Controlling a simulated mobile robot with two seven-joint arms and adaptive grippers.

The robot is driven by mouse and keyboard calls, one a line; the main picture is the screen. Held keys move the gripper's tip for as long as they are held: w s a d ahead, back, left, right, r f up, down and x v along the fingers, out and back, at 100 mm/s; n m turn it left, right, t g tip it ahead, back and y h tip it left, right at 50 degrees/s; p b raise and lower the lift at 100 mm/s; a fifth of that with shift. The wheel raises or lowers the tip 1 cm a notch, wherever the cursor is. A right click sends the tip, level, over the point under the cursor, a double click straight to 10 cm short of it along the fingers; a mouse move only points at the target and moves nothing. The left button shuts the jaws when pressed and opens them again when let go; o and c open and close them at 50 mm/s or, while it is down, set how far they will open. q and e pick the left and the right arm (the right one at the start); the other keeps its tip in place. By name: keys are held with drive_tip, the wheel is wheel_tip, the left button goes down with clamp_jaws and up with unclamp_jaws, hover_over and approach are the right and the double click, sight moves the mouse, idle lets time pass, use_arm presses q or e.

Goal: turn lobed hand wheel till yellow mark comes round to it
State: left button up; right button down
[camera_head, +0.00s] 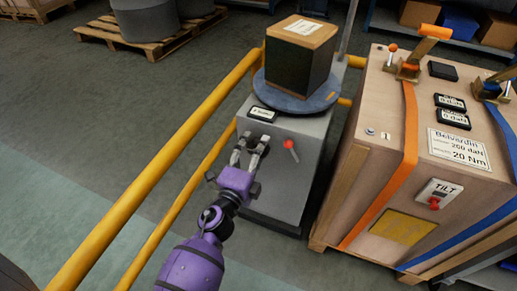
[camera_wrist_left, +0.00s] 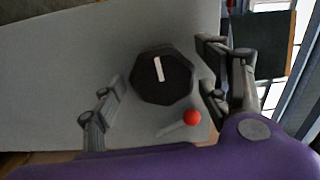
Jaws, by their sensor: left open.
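The hand wheel (camera_wrist_left: 150,85) is a dark, many-sided knob on a grey panel in the left wrist view. A white bar on its face stands nearly upright, tilted slightly. My left gripper (camera_head: 250,147) is in front of the grey cabinet (camera_head: 300,140). Its fingers are open, one on each side of the wheel in the left wrist view (camera_wrist_left: 158,97), with no clear contact. My right gripper is not in view.
A red-tipped lever (camera_wrist_left: 192,117) sits close below the wheel, and shows in the head view (camera_head: 289,144). A box (camera_head: 298,55) stands on a round plate above. Yellow rails (camera_head: 165,155) run left of the cabinet. A strapped wooden crate (camera_head: 375,165) stands at right.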

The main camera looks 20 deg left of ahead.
use_arm(q)
drive_tip(key=shift+w, duration=0.7)
drive_tip(key=c, duration=1.1)
drive_tip(key=n+p, duration=0.1)
drive_tip(key=n, duration=0.2)
drive_tip(key=shift+n, duration=0.3)
drive_tip(key=shift+d+n+p, duration=0.1)
drive_tip(key=shift+n+p, duration=0.25)
drive_tip(key=shift+n, duration=0.35)
drive_tip(key=shift+s+f, duration=0.1)
drive_tip(key=o, duration=1.1)
